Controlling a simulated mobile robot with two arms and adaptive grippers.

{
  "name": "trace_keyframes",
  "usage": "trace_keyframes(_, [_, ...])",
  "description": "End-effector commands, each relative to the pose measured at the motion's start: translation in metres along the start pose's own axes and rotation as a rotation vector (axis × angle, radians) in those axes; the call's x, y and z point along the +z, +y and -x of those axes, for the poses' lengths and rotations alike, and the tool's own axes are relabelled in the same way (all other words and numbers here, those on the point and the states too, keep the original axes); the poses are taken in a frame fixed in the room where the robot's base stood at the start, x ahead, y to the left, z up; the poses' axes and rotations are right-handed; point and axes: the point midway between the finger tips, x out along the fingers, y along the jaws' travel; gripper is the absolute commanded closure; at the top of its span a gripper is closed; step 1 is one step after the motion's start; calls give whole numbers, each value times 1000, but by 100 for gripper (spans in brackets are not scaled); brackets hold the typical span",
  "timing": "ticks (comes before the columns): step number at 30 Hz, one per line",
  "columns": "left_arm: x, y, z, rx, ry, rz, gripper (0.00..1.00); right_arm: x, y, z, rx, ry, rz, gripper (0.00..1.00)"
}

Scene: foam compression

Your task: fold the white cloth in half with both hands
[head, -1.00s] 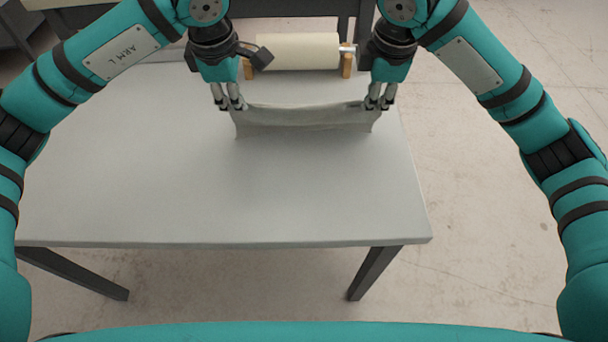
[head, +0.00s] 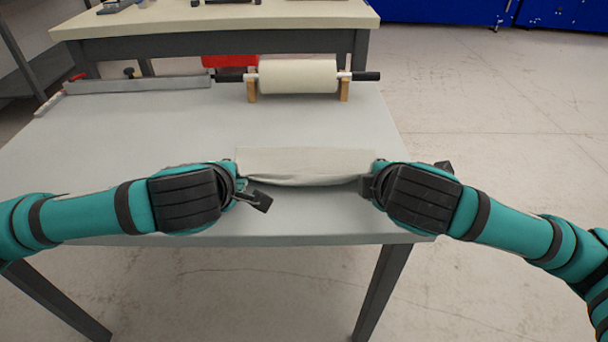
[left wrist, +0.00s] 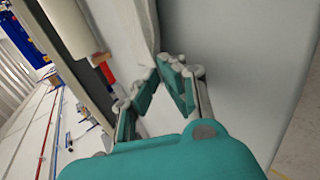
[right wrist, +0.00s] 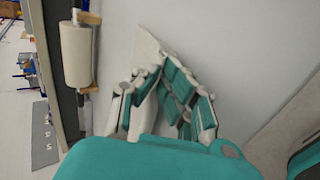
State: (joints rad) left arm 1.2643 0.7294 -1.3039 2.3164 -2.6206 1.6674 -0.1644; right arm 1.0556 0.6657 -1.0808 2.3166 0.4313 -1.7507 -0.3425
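The white cloth (head: 305,164) lies as a narrow strip across the middle of the grey table, between my two grippers. Its near edge sags in a curved, loose lip, with a shadow under it. My left gripper (left wrist: 160,67) is at its left end; in the left wrist view the fingers close together on the cloth's edge (left wrist: 150,28). My right gripper (right wrist: 164,62) is at its right end; in the right wrist view the fingers converge on a cloth corner (right wrist: 147,46). In the head view the wrists mostly hide both sets of fingertips.
A cream roller (head: 298,76) on wooden supports stands at the table's back. A grey bar (head: 140,85) and a red object (head: 230,62) are at the back left. The grey table (head: 90,135) is clear on the left. A cream-topped bench (head: 215,18) stands behind.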

Motion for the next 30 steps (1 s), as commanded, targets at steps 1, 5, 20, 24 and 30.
trace_keyframes(1, [0,-3,-2,13,0,0,100,0,-3,-2,12,0,1,100])
trace_keyframes(5, [0,-4,-2,33,0,1,100,0,-4,-2,33,-1,1,100])
trace_keyframes(20, [0,-3,-2,35,1,1,64,0,-3,-2,35,-2,1,65])
trace_keyframes(24, [0,-3,-2,35,1,1,58,0,-3,-2,35,-2,1,58])
trace_keyframes(30, [0,1,3,38,1,1,58,0,0,3,36,0,0,58])
